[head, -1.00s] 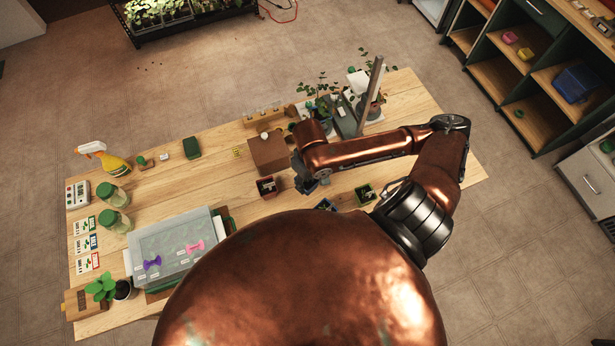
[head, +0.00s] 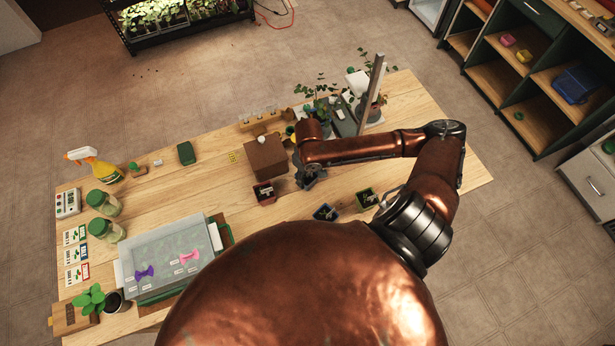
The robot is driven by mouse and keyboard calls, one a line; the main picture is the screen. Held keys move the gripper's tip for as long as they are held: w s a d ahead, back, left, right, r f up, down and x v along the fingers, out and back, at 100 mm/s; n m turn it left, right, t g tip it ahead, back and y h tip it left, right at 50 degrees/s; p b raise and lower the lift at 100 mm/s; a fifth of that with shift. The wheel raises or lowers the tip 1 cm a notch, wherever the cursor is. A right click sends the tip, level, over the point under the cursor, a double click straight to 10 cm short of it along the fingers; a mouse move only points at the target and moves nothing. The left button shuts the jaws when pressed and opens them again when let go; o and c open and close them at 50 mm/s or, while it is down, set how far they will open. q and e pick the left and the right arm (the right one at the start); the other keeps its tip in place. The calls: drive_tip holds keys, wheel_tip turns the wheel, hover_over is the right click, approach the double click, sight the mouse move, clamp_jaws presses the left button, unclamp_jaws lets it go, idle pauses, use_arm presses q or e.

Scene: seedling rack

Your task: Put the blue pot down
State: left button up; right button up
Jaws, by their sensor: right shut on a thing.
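My right gripper (head: 310,180) is shut over the table, just right of the brown box. It holds the blue pot (head: 318,174), of which only a little blue-grey edge shows; the wrist and fingers hide the rest. I cannot tell whether the pot touches the table. Another small dark pot with a blue rim (head: 325,213) stands below the gripper in the picture. A red pot (head: 264,194) stands to the left and a green pot (head: 367,198) to the right. My left gripper is not in view.
The brown box (head: 266,157) and a wooden rack (head: 267,122) stand close to the left. Leafy plants (head: 320,105) and a grey upright post (head: 374,88) are behind. A lidded tray (head: 170,255) fills the front left. Bare wood (head: 345,180) shows between gripper and green pot.

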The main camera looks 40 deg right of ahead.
sight(308, 178)
drive_tip(key=shift+f, duration=0.1)
drive_tip(key=o, duration=1.2)
drive_tip(key=shift+o, duration=0.2)
wheel_tip(308, 178, up, 12)
drive_tip(key=p, duration=0.1)
